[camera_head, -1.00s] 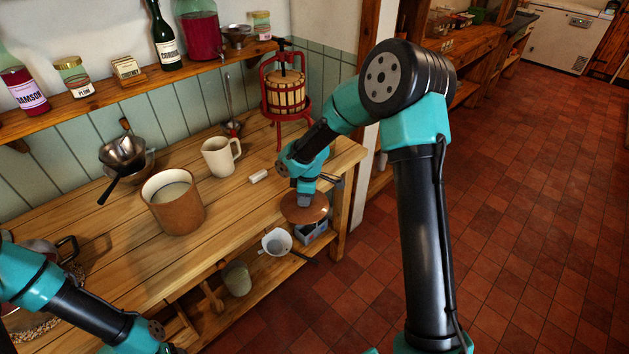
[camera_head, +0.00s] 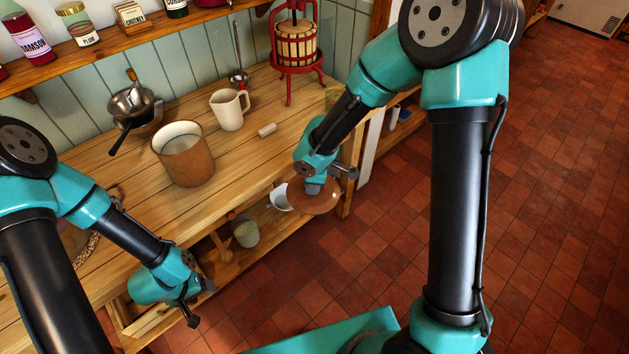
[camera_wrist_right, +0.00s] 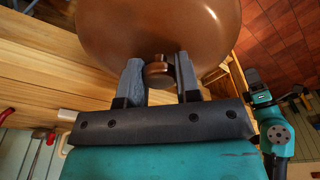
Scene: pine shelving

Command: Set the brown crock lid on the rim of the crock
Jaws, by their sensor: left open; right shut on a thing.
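The brown crock (camera_head: 186,162) stands upright and uncovered on the wooden bench, pale inside. The brown crock lid (camera_head: 318,199) is a round disc held off the bench's front edge, to the right of the crock. My right gripper (camera_head: 314,187) is shut on the lid's knob. In the right wrist view the two fingers of the gripper (camera_wrist_right: 159,75) sit on either side of the knob (camera_wrist_right: 158,70), with the lid's disc (camera_wrist_right: 150,25) beyond. My left gripper (camera_head: 198,307) is open and empty, low in front of the bench, away from the crock.
A cream jug (camera_head: 229,110) stands right behind the crock, with a small pale cylinder (camera_head: 267,130) to its right. A metal pan (camera_head: 131,103) is behind left. A red fruit press (camera_head: 296,50) stands at the back. A pot (camera_head: 245,231) sits on the lower shelf.

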